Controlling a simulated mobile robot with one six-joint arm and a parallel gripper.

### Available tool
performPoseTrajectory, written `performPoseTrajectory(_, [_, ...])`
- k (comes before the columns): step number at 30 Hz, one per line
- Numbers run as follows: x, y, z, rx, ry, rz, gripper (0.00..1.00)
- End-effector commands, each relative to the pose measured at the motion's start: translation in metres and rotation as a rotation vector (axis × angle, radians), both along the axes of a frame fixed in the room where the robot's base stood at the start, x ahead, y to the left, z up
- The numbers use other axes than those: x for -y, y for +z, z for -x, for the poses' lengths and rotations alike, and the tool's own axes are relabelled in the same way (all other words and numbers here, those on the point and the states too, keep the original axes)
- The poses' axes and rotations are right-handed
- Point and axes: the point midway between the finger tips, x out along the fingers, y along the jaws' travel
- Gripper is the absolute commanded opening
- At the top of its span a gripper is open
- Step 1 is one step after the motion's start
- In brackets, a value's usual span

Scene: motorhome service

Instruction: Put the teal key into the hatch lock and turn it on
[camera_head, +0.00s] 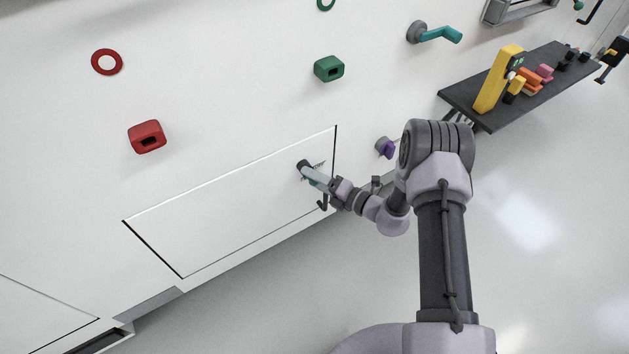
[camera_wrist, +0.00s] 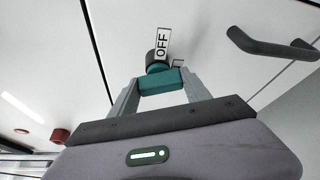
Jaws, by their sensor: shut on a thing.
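My gripper (camera_wrist: 160,84) is shut on the teal key (camera_wrist: 161,81), with one finger on each side of its wide grip. The key's round front end meets the dark round hatch lock (camera_wrist: 154,57); I cannot tell how deep it sits. A white "OFF" label (camera_wrist: 162,42) is beside the lock. In the head view my gripper (camera_head: 314,174) reaches the lock (camera_head: 303,165) near the upper right of the white hatch (camera_head: 225,205). The key is mostly hidden there by the fingers.
A dark bar handle (camera_wrist: 270,45) is to the right of the lock. The wall holds a red block (camera_head: 147,136), a green block (camera_head: 329,68), a purple knob (camera_head: 386,148) and a teal lever (camera_head: 437,35). A dark shelf (camera_head: 480,112) with several items is at right.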

Motion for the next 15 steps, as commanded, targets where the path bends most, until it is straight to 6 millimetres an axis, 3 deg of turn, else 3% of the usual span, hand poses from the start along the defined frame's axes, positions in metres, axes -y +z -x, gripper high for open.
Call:
performPoseTrajectory(9, [-0.0003, -0.0007, 0.0000, -0.013, 0.000, -0.022, 0.00])
performPoseTrajectory(10, [-0.0002, -0.0007, 0.0000, -0.021, 0.000, -0.032, 0.57])
performPoseTrajectory(13, [-0.0003, 0.0007, -0.0001, -0.019, 0.000, -0.029, 0.77])
performPoseTrajectory(15, [-0.0002, 0.0007, 0.0000, -0.019, 0.000, -0.029, 0.81])
